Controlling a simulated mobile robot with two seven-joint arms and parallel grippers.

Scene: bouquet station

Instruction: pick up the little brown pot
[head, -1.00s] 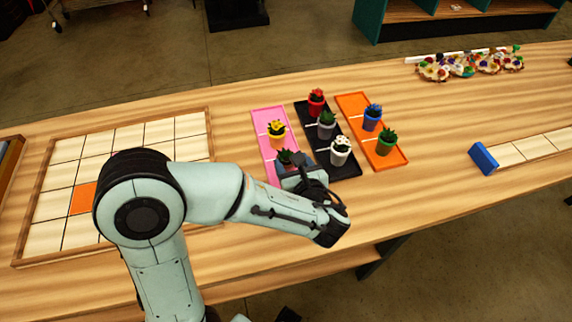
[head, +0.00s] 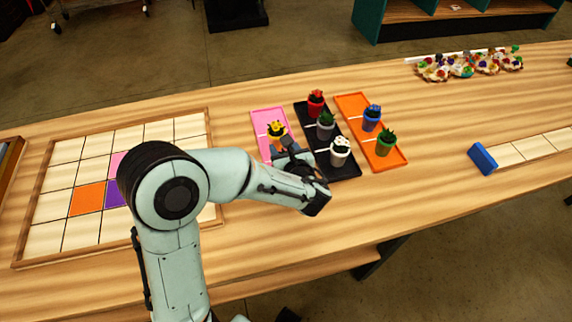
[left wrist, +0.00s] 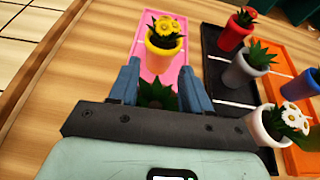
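My left gripper (head: 288,152) is over the near end of the pink tray (head: 262,115). In the left wrist view its two blue-grey fingers (left wrist: 158,88) are apart, with a dark green spiky plant (left wrist: 157,97) between them. The pot under that plant is hidden by the gripper, so I cannot tell its colour or whether the fingers touch it. A brownish-olive pot (head: 384,149) with green leaves stands on the orange tray (head: 352,104). My right gripper is not in view.
A yellow pot (head: 277,139) stands just beyond the gripper. Red (head: 315,109), grey (head: 325,131) and white (head: 339,158) pots stand on the black tray, and a blue pot (head: 371,122) on the orange tray. The table in front of the trays is clear.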

